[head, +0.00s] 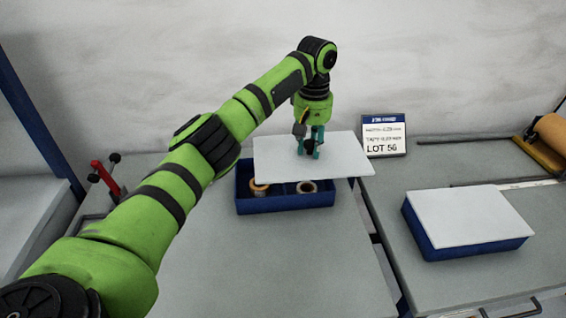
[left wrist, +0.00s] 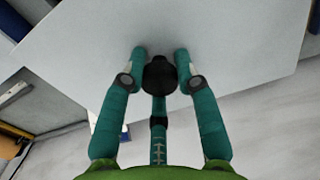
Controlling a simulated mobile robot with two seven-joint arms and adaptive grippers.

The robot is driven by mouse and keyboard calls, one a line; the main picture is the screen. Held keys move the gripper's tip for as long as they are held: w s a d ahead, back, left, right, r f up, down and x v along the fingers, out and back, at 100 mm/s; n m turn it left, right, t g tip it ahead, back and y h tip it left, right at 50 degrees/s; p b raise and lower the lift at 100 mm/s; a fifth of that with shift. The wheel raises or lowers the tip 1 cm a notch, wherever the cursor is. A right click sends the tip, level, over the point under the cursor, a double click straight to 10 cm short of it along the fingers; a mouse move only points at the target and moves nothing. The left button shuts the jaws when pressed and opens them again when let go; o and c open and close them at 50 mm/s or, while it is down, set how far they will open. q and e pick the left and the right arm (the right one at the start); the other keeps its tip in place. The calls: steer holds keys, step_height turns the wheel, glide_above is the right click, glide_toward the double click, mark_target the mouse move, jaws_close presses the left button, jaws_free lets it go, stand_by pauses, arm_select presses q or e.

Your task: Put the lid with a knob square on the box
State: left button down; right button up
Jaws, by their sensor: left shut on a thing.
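My left gripper (head: 310,150) is shut on the black knob of a white lid (head: 345,152). In the left wrist view the fingers (left wrist: 160,72) close around the round black knob (left wrist: 160,73), and the lid (left wrist: 225,45) fills the upper part. The lid is above the open blue box (head: 285,205), shifted to the right and turned slightly, so its right end overhangs. The box's front stays uncovered, showing a divider and rolls of tape or foil inside. The box's back is hidden by the lid. My right gripper is not in view.
Another blue box with a white lid (head: 470,217) stands on the right bench. A LOT 56 sign (head: 384,135) stands behind the lid's right end. A red clamp-like tool (head: 106,178) is at left. The bench in front of the open box is clear.

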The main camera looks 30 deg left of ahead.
mark_target(283, 143)
arm_select(q)
steer(key=a+f, duration=0.1)
steer(key=a, duration=0.1)
steer(key=a+f+p, duration=0.1)
steer(key=a+f, duration=0.1)
steer(key=a, duration=0.1)
steer(key=a+f, duration=0.1)
steer(key=a, duration=0.1)
steer(key=shift+w+a+f+p, duration=0.1)
steer(key=shift+a+f+p, duration=0.1)
steer(key=shift+a+p, duration=0.15)
step_height(283, 143, down, 4)
steer(key=shift+a+r+p, duration=0.1)
steer(key=shift+r+p, duration=0.05)
steer(key=shift+p, duration=0.45)
steer(key=shift+f, duration=0.25)
steer(key=shift+f, duration=0.15)
steer(key=shift+f, duration=0.4)
steer(key=c, duration=0.9)
jaws_free()
steer(key=shift+f, duration=0.1)
